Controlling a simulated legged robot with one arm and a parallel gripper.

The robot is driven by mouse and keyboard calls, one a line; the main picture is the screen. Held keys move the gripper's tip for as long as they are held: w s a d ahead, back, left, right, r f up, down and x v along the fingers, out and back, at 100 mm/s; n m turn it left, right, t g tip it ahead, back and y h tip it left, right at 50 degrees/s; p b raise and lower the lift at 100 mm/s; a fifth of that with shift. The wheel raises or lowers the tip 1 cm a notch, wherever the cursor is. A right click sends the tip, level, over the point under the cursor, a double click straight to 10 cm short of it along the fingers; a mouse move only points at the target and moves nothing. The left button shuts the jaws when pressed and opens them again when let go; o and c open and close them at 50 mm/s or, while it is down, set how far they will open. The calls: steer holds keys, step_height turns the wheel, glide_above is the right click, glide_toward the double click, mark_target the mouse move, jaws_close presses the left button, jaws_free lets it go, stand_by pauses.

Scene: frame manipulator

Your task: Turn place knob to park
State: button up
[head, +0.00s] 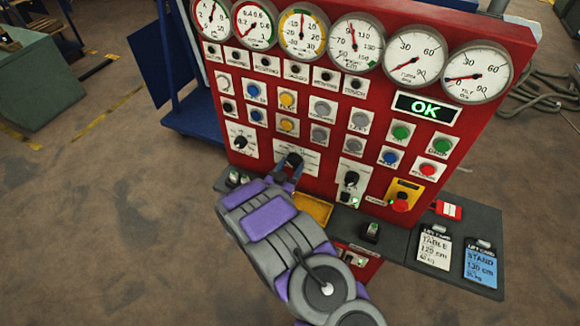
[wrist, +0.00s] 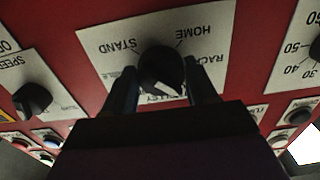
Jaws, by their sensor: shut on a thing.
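The place knob (wrist: 161,68) is black and round, on a white plate (wrist: 105,40) on the red panel. Its white pointer slants to the lower right in the wrist view, near a partly hidden label ending in "LLEY". The plate also reads STAND, HOME and RACK, upside down in that view. I see no "park" label; the plate's lower part is hidden by my gripper. My gripper (wrist: 163,84) has one finger on each side of the knob and is shut on it. In the head view, my gripper (head: 290,168) reaches the knob (head: 294,159) low on the panel.
Another knob (head: 240,142) is to the left, and a knob with a switch (head: 350,180) to the right. A red stop button (head: 400,205) is further right. Gauges line the top; a green OK display (head: 424,108) is below them. A grey shelf (head: 395,240) juts out below.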

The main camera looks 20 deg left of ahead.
steer(key=shift+a+r, duration=0.1)
steer(key=o, duration=1.1)
steer(key=shift+c, duration=0.2)
steer(key=s+a, duration=0.1)
steer(key=s, duration=1.6)
steer(key=shift+a+p, duration=0.2)
steer(key=shift+p, duration=0.25)
steer(key=shift+s, duration=0.1)
